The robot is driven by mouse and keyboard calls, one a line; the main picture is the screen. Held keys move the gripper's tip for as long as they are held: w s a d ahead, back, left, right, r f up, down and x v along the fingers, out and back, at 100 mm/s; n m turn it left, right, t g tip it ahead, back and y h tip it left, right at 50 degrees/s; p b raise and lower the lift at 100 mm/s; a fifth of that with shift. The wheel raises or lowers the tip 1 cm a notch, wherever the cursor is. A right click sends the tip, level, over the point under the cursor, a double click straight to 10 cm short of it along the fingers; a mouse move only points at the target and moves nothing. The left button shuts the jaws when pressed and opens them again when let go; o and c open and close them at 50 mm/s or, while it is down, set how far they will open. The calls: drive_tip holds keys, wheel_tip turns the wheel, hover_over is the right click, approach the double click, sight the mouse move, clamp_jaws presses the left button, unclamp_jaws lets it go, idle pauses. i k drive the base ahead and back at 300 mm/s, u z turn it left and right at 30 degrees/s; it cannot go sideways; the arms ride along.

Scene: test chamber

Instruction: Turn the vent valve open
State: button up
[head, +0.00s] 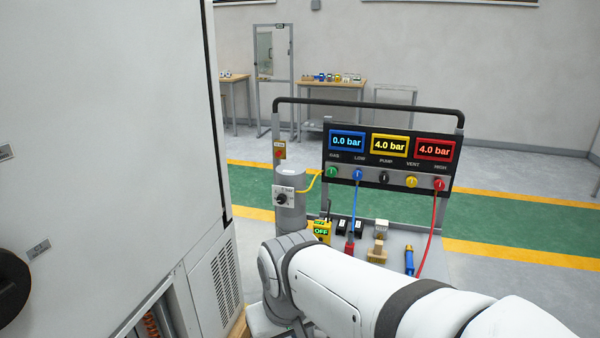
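A black manifold panel (398,166) stands on a cart ahead, with a row of round fittings below its displays. The yellow fitting (411,181) sits under the VENT label. I cannot tell whether it is a knob or a port, nor its turned position. Beside it are a black fitting (384,177) under PUMP and a red one (439,185) under HIGH, with a red hose. The displays read 0.0 bar in blue, and 4.0 bar in both yellow and red. My arm reaches in from the lower right to below the cart's front; my gripper is not visible.
A grey cylinder (290,184) with a black dial (281,198) stands left of the panel. A yellow device reading OFF (321,230) and small items lie on the cart. A large white cabinet (110,110) fills the left side. Green floor (520,225) lies open at right.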

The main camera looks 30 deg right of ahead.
sight(411, 181)
drive_tip(key=z, duration=0.2)
drive_tip(key=i, duration=1.2)
drive_tip(key=z, duration=0.75)
